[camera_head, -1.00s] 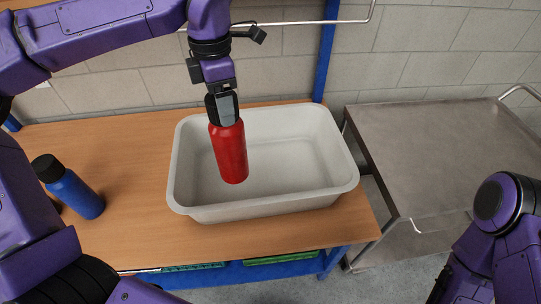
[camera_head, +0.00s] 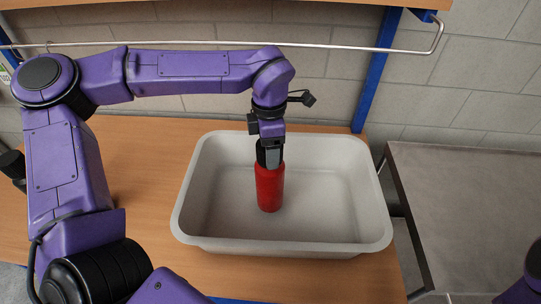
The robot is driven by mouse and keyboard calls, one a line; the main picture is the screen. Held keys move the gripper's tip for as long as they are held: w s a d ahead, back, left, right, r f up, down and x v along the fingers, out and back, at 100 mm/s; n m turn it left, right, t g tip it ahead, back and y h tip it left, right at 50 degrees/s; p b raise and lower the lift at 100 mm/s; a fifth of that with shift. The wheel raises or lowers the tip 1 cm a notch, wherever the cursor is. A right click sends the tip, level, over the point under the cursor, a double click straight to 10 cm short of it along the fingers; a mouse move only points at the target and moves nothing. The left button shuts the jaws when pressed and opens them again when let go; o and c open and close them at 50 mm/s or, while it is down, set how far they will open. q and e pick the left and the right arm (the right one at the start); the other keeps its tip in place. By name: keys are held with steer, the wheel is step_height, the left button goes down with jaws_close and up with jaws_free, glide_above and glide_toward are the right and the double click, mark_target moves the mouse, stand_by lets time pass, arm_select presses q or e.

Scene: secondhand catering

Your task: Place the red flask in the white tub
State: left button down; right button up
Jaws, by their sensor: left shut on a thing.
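The red flask (camera_head: 269,188) is upright inside the white tub (camera_head: 375,232), near the middle. Whether its base touches the tub floor is hard to tell. My left gripper (camera_head: 269,153) comes down from above and is shut on the flask's black top. The tub stands on the wooden table and holds nothing else that I can see. My right gripper is out of view; only a piece of my right arm shows at the lower right corner.
The wooden table (camera_head: 135,160) has free room left of the tub. A grey metal trolley (camera_head: 460,200) stands to the right, its top clear. A blue post (camera_head: 375,80), a metal rail (camera_head: 330,46) and a wooden shelf rise behind the tub. A black cap shows at the left edge.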

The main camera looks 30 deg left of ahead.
arm_select(q)
step_height(320, 180, down, 2)
steer(key=shift+w+f, duration=0.1)
steer(key=shift+f, duration=0.05)
steer(key=shift+f, duration=0.2)
steer(key=shift+c, duration=0.7)
jaws_free()
step_height(320, 180, up, 12)
steer(key=shift+r+b, duration=0.2)
steer(key=shift+b, duration=0.35)
